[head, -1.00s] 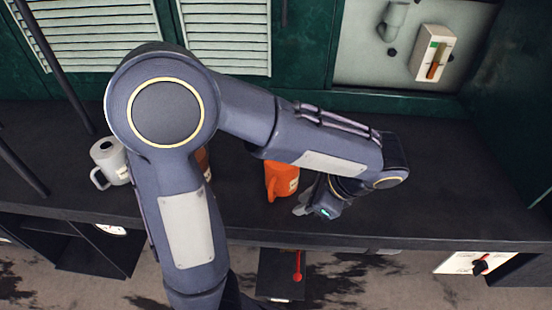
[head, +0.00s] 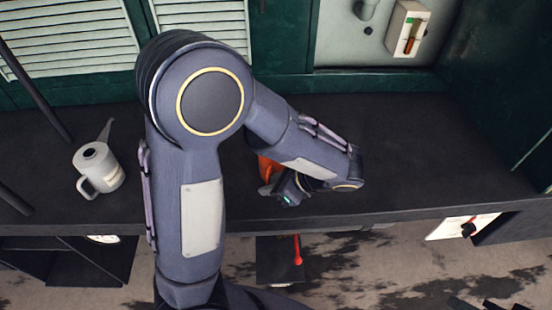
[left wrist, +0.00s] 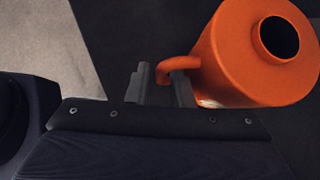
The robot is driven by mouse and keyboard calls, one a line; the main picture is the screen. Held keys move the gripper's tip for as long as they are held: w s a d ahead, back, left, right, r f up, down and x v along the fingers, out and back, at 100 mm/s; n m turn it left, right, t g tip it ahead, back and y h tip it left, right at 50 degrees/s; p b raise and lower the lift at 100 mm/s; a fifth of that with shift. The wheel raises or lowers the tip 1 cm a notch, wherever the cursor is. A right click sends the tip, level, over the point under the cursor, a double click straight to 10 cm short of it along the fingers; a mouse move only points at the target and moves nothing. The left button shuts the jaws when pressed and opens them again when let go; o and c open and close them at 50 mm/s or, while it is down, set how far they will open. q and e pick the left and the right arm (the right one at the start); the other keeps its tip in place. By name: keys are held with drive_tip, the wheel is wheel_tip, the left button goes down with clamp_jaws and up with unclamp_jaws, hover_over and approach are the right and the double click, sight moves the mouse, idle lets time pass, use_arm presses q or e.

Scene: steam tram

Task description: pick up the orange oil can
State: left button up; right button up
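The orange oil can (head: 268,168) stands on the dark shelf, mostly hidden behind my left forearm in the head view. In the left wrist view the orange oil can (left wrist: 245,60) fills the upper right, with its dark round opening on top and its curved handle pointing left. My left gripper (head: 272,190) is low beside the can. In the wrist view the left gripper (left wrist: 161,88) has its two fingers apart, with the handle's outer part between them. I cannot tell whether they touch it. My right gripper is not in view.
A grey can with a spout (head: 98,168) stands on the dark shelf (head: 420,150) at the left. A control box with an orange lever (head: 407,30) is on the back wall. A red-handled lever (head: 297,250) is below the shelf edge. The shelf's right part is clear.

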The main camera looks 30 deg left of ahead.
use_arm(q)
clamp_jaws()
idle(0.3)
drive_tip(key=shift+r, duration=0.5)
drive_tip(key=r, duration=0.2)
drive_tip(key=shift+w+d+r, duration=0.1)
drive_tip(key=shift+d+r, duration=0.1)
drive_tip(key=shift+r, duration=0.15)
drive_tip(key=s+d+f+v, duration=0.2)
drive_tip(key=v, duration=1.4)
drive_tip(key=shift+d, duration=0.15)
